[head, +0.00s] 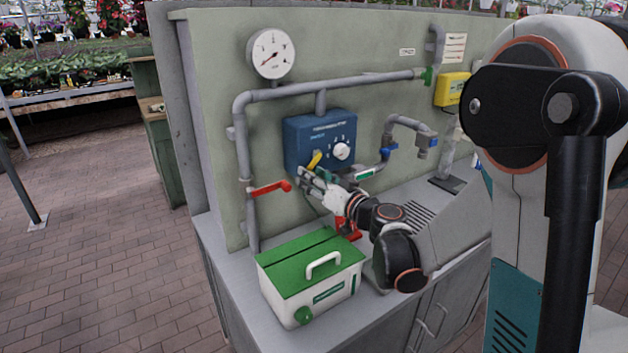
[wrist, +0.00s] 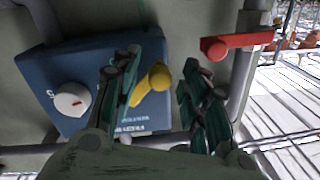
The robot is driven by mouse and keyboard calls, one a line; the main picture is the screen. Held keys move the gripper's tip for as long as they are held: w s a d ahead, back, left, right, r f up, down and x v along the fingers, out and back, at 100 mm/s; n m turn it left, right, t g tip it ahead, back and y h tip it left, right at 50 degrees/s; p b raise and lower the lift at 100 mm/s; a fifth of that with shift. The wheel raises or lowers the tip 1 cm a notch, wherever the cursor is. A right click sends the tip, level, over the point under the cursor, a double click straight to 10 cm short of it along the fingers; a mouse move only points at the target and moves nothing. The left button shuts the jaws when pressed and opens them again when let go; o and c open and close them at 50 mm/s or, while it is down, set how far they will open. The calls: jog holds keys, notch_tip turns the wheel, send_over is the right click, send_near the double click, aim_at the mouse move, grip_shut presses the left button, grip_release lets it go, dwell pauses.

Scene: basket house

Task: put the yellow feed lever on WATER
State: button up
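The yellow feed lever (head: 314,160) is on the left part of the blue control box (head: 300,135) on the wall panel. It slants from upper right to lower left in the head view. My gripper (head: 309,178) is just below and in front of it. In the wrist view the lever (wrist: 153,82) shows between the two green-padded fingers of my gripper (wrist: 162,80), nearer the left finger. The fingers are apart, with a clear gap on the right; contact on the left cannot be told. The small lettering around the lever is too blurred to read.
A white dial knob (head: 341,151) sits right of the lever on the box. A green-and-white case (head: 312,272) stands on the counter below. A pressure gauge (head: 270,53) hangs above.

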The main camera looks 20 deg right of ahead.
aim_at(308, 169)
grip_shut()
jog(key=shift+a+r, duration=0.1)
jog(key=r+m, duration=0.1)
jog(key=m, duration=0.1)
jog(key=a+r+m, duration=0.1)
jog(key=m, duration=0.2)
jog(key=r+m+p, duration=0.1)
jog(key=m, duration=0.1)
jog(key=shift+s+a+r+m+t, duration=0.15)
jog(key=shift+s+a+m+t, duration=0.1)
jog(key=shift+s+m+t, duration=0.05)
jog(key=shift+w+d+r+m+t+h+p, duration=0.25)
jog(key=shift+r+m, duration=0.55)
jog(key=shift+m, duration=1.05)
jog(key=shift+s+d+r+m+g+h+p, duration=0.2)
jog(key=shift+r+m+p, duration=0.45)
jog(key=shift+m, duration=1.25)
jog(key=shift+w+d+r+m+t+h+p, duration=0.1)
jog(key=shift+w+d+r+m+t+p, duration=0.15)
jog(key=shift+r+m, duration=1.15)
jog(key=shift+f+m, duration=0.45)
jog(key=shift+m, duration=0.1)
